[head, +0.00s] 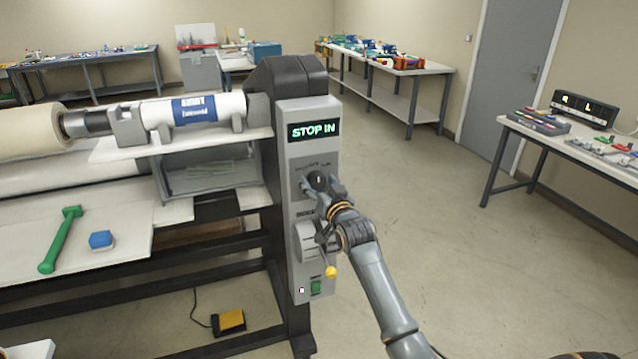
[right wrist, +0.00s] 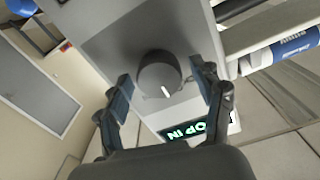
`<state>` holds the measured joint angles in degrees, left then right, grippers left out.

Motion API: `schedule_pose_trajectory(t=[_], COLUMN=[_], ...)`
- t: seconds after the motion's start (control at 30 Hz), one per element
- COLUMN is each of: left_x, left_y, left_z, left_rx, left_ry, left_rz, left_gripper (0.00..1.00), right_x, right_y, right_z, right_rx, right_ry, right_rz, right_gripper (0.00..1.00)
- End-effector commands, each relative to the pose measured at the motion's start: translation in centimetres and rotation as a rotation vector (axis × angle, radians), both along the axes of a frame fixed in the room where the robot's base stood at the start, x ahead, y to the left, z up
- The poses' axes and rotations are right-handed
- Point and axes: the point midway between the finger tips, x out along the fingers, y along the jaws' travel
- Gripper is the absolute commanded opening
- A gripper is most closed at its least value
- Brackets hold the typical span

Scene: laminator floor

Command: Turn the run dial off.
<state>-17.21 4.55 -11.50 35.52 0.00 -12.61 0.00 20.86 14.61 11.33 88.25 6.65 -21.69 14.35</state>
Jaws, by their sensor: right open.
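The run dial (head: 318,180) is a round black knob with a white pointer line on the grey control panel (head: 310,137), below a green lit display (head: 313,130) that reads "STOP IN". In the right wrist view the dial (right wrist: 160,75) sits between the two fingers of my right gripper (right wrist: 165,88). The fingers are open, one on each side, with a visible gap to the knob. In the head view my right gripper (head: 322,187) is at the panel front and partly covers the dial's surroundings. My left gripper is not in view.
Below the dial are a lever with a yellow knob (head: 331,272) and a green switch (head: 316,287). The laminator bed at left holds a green tool (head: 60,240) and a blue block (head: 101,240). A yellow pedal (head: 230,321) lies on the floor. The floor to the right is clear.

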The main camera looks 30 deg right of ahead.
Motion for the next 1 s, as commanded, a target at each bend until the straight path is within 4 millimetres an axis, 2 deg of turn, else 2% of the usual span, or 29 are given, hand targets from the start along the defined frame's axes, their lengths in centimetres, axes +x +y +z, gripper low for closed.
schedule_pose_trajectory(t=[0.17, 0.27, 0.7, 0.83, 1.0], left_x=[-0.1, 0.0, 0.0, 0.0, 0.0], left_y=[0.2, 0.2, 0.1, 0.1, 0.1], left_z=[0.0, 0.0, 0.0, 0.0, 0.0], left_rx=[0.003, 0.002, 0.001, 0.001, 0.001], left_ry=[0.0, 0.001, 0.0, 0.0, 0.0], left_rz=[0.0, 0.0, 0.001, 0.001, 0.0], left_gripper=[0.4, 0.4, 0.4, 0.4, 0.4], right_x=[-0.6, -1.8, -9.9, -11.2, -11.7], right_y=[0.2, 0.4, 2.4, 2.7, 2.8], right_z=[0.0, 0.0, -0.1, 0.0, 0.0], right_rx=[0.001, 0.001, 0.0, 0.0, 0.0], right_ry=[-0.001, -0.001, 0.002, 0.0, 0.0], right_rz=[0.001, 0.001, 0.0, 0.0, 0.0], right_gripper=[0.67, 0.67, 0.67, 0.67, 0.67])
